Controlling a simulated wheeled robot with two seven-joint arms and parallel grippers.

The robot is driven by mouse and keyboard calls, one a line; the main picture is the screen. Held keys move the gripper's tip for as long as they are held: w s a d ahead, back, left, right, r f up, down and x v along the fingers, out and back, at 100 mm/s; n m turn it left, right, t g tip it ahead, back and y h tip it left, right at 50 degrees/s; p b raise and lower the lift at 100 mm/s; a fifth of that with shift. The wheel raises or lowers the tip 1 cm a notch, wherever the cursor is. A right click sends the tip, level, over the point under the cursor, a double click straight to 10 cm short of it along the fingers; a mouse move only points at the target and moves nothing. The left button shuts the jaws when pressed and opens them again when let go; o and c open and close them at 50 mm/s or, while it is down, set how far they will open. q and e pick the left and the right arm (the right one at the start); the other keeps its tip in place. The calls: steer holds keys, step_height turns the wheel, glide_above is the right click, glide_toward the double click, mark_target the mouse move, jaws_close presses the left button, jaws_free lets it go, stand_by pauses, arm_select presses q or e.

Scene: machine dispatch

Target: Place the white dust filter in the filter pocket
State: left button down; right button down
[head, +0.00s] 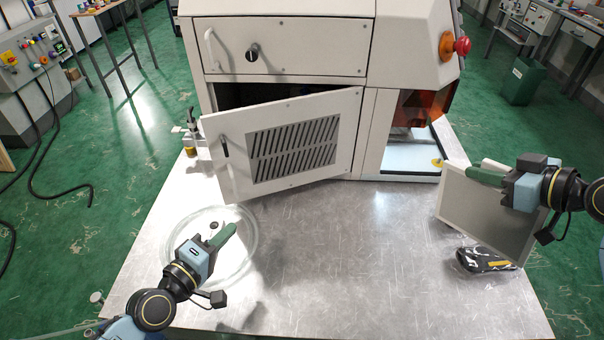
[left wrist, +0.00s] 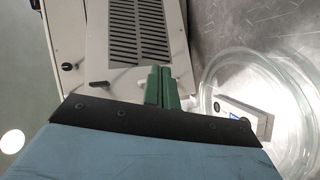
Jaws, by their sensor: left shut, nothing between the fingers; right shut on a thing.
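The white dust filter (head: 487,215) is a flat panel with a pale frame and greyish face. My right gripper (head: 487,176) is shut on its upper edge and holds it tilted at the right of the table. My left gripper (head: 222,236) is shut and empty, over the clear round dish at the front left. Its green fingers (left wrist: 162,88) are together in the left wrist view. The machine's vented door (head: 290,145) stands ajar, with a dark gap above it. The door also shows in the left wrist view (left wrist: 135,50). I cannot make out the filter pocket.
A clear round dish (head: 251,262) lies on the metal table (head: 340,265); in the left wrist view a small flat item lies inside it. A black packet (head: 487,262) lies below the filter. Small bottles (head: 190,143) stand left of the door. The table's middle is clear.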

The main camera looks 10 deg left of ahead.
mark_target(222, 185)
arm_select(q)
steer(key=w+a+r+n+t+y, duration=0.2)
steer(key=w+a+n+t+y, duration=0.1)
steer(key=a+n, duration=0.25)
steer(key=w, duration=0.6)
steer(key=w+d, duration=0.1)
steer(key=w, duration=0.2)
steer(key=shift+w+d+f, duration=0.1)
steer(key=shift+w+f, duration=0.15)
steer(key=shift+w, duration=0.05)
